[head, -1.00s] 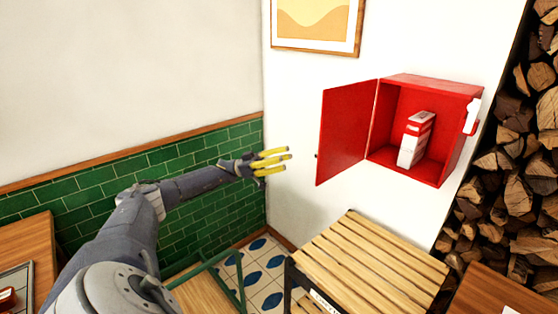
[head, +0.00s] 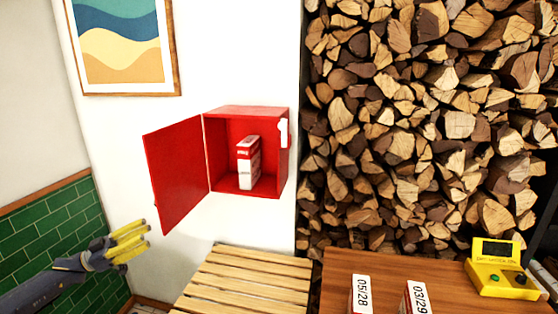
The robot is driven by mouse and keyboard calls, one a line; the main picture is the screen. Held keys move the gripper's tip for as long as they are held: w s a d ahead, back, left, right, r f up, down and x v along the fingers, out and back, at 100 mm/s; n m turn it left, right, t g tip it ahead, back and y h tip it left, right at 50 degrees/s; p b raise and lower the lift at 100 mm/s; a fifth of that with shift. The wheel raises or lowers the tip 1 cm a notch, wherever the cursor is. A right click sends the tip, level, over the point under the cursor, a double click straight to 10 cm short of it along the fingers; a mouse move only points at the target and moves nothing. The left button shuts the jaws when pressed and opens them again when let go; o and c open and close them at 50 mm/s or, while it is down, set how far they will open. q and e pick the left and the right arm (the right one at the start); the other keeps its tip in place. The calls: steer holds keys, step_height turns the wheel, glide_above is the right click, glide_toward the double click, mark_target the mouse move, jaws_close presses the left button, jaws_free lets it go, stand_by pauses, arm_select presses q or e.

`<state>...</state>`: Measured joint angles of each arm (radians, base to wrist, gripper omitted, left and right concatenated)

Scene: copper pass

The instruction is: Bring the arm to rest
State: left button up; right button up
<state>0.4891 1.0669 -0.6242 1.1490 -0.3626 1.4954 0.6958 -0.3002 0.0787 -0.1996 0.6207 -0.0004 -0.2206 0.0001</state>
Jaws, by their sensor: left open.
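My left gripper (head: 130,241) has yellow fingers and is open and empty. It is at the lower left, in front of the white wall and green tiles, below and left of the red cabinet's open door (head: 177,175). The gripper is apart from the door in the picture. My left arm (head: 45,287) comes in from the lower left edge. My right gripper is out of view.
The red wall cabinet (head: 285,175) stands open with a red and white box (head: 248,163) inside. Below it is a slatted wooden surface (head: 245,282). At right, a brown table (head: 385,265) holds a yellow device (head: 503,280) and two date-labelled items. Stacked firewood (head: 420,120) stands behind.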

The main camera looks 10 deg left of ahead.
arm_select(q)
steer(key=w+d+f+n+t+y, duration=0.1)
steer(key=d+f+t+y, duration=0.25)
steer(key=d+f, duration=1.15)
steer(key=s+d+f+n+t+y, duration=0.1)
steer(key=s+d+f+n+y, duration=0.3)
steer(key=d+f+y, duration=0.5)
steer(key=s+a+f+g+y, duration=0.1)
steer(key=s+a+g+y, duration=0.2)
steer(key=s, duration=0.7)
steer(key=s+a+f+g+y, duration=0.1)
steer(key=s+g+y, duration=0.25)
steer(key=s, duration=0.65)
steer(key=s+a+f+g+y, duration=0.15)
steer(key=s+y, duration=0.25)
steer(key=s, duration=0.5)
steer(key=s+d+f+g+h, duration=0.1)
steer(key=s+d+f+g, duration=0.15)
steer(key=f, duration=1.25)
steer(key=s+d+f+g+h, duration=0.1)
steer(key=d+f+h, duration=0.15)
steer(key=f, duration=1.35)
steer(key=s+f+n+g, duration=0.2)
steer(key=s+f+n, duration=0.1)
steer(key=s+f, duration=1.7)
steer(key=shift+s+d+n+g+h, duration=0.3)
steer(key=shift+s+g+h, duration=0.15)
steer(key=shift+s, duration=0.15)
